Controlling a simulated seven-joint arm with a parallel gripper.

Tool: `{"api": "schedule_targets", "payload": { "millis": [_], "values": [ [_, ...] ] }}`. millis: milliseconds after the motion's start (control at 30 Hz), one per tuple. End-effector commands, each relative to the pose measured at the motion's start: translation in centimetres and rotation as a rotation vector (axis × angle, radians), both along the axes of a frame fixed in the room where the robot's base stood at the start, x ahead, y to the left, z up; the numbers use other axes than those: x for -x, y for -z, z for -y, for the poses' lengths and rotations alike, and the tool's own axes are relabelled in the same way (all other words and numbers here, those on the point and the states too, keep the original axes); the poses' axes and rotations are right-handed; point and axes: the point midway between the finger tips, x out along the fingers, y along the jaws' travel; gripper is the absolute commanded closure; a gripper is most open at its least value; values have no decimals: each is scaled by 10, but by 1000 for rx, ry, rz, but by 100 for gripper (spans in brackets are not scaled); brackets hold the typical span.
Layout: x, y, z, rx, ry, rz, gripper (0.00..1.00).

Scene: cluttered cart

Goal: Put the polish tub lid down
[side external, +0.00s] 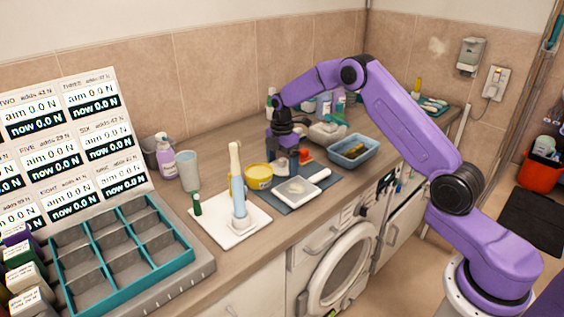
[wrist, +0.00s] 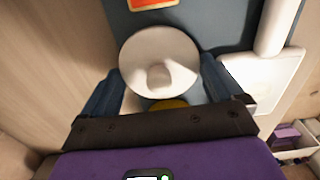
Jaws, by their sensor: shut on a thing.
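The polish tub lid is a white disc with a small round knob (wrist: 159,62), seen in the wrist view between the two blue fingers of my gripper (wrist: 161,72). My gripper is shut on it. The yellow polish tub (side external: 259,176) stands just left of my gripper. A sliver of the tub's yellow shows below the lid in the wrist view (wrist: 168,104). The lid's height above the mat is hard to tell.
A white flat device (side external: 297,191) with a cylinder lies on the mat's front. A red-orange item (side external: 305,155) is behind. A blue tray (side external: 352,160) stands right; a white board (side external: 222,222) with an upright blue-and-white item stands left. Bottles and clutter line the back.

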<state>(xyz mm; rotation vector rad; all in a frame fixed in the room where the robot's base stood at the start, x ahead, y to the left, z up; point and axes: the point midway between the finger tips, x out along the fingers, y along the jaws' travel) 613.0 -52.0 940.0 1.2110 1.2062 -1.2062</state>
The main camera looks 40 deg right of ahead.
Motion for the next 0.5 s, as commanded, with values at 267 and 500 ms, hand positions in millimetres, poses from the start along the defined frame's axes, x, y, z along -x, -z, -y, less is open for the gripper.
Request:
{"api": "schedule_targets", "payload": {
  "millis": [267,500],
  "values": [
    [0,3,0,0,0,0,0],
    [0,-4,0,0,0,1,0]
  ]
}}
